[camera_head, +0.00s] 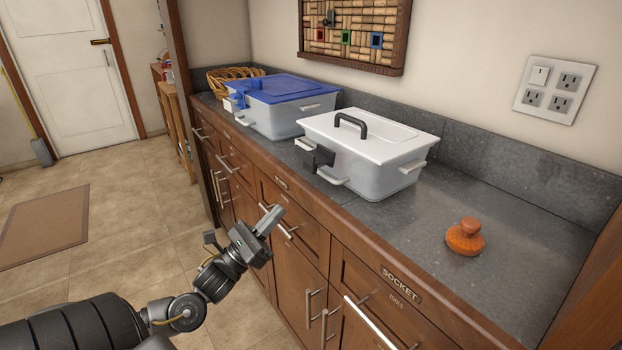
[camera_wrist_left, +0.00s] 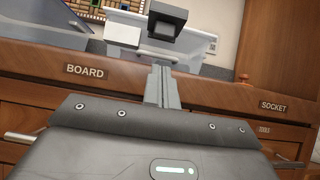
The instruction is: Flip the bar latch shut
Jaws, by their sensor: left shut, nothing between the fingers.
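A white-lidded bin (camera_head: 372,180) with a black lid handle stands on the counter. A dark latch piece (camera_head: 319,157) sticks out from its front side, near the lid's edge. The dark latch also shows in the left wrist view (camera_wrist_left: 167,22), beyond the fingertips. A second bin (camera_head: 277,119) with a blue lid has a blue latch piece (camera_head: 237,100) at its front. My left gripper (camera_head: 271,217) is shut and empty, in front of the cabinet and below the counter edge. It is apart from both bins. The closed fingers also show in the left wrist view (camera_wrist_left: 161,75).
The counter (camera_head: 505,245) has free room to the right, with an orange-brown knobbed object (camera_head: 464,237) on it. A wicker basket (camera_head: 222,79) is at the far left. Drawer fronts with bar handles (camera_head: 370,322) lie below the counter edge.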

